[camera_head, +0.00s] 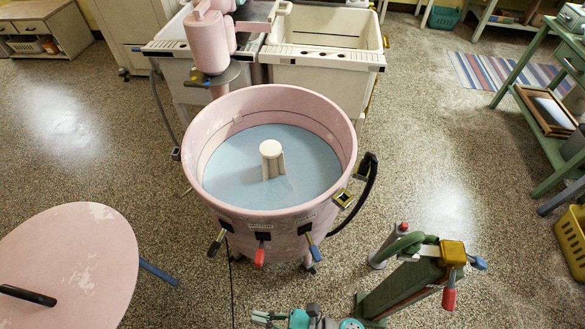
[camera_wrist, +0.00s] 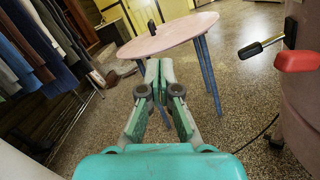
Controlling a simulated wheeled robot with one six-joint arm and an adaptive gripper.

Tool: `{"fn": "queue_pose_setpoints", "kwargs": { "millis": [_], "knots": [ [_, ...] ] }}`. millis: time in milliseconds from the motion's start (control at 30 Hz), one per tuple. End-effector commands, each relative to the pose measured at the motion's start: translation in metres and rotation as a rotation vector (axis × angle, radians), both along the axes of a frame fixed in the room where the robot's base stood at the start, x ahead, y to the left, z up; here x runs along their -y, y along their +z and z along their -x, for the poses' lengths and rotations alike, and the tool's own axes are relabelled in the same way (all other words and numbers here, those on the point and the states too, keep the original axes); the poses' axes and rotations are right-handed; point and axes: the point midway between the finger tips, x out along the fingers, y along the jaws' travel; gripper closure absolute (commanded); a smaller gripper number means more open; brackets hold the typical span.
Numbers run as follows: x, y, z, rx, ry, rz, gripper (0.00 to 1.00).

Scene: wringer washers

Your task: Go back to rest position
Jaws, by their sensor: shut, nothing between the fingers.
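My gripper (camera_wrist: 159,68) has teal fingers that meet at the tips, shut with nothing between them. In the head view it shows at the bottom edge (camera_head: 268,318), low in front of the pink washer tub (camera_head: 225,195) and apart from it. The tub is open, with blue water and a white agitator (camera_head: 271,152) inside. Black, red and blue handled levers stick out from its front. In the wrist view the fingers point toward a round pink lid or tabletop (camera_wrist: 168,36) on blue legs, which stands beyond them.
The pink round top (camera_head: 70,265) is at lower left. A green stand with a yellow block (camera_head: 453,253) and a red lever is at lower right. White rinse tubs (camera_head: 325,62) stand behind the washer. In the wrist view, clothes (camera_wrist: 35,45) hang at left. Speckled floor is clear between.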

Motion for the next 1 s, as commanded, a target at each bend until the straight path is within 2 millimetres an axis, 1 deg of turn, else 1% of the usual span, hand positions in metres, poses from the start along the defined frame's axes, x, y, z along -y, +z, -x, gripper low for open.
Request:
{"fn": "queue_pose_setpoints", "kwargs": {
  "millis": [267, 433, 567, 667, 700, 767, 800, 867, 900, 967, 1000],
  "knots": [
    [0.013, -0.03, 0.018, 0.124, -0.088, 0.207, 1.0],
    [0.031, -0.052, 0.032, 0.255, -0.153, 0.406, 1.0],
    [0.056, -0.07, 0.048, 0.411, -0.199, 0.63, 1.0],
    [0.088, -0.08, 0.063, 0.582, -0.224, 0.866, 1.0],
    [0.102, -0.08, 0.069, 0.66, -0.227, 0.965, 1.0],
    [0.124, -0.078, 0.077, 0.778, -0.221, 1.114, 1.0],
    [0.139, -0.073, 0.081, 0.859, -0.21, 1.214, 1.0],
    [0.16, -0.064, 0.089, 0.983, -0.184, 1.36, 1.0],
    [0.174, -0.055, 0.093, 1.067, -0.162, 1.458, 1.0],
    [0.194, -0.037, 0.099, 1.195, -0.119, 1.599, 1.0],
    [0.207, -0.024, 0.103, 1.282, -0.083, 1.692, 1.0]
  ]
}}
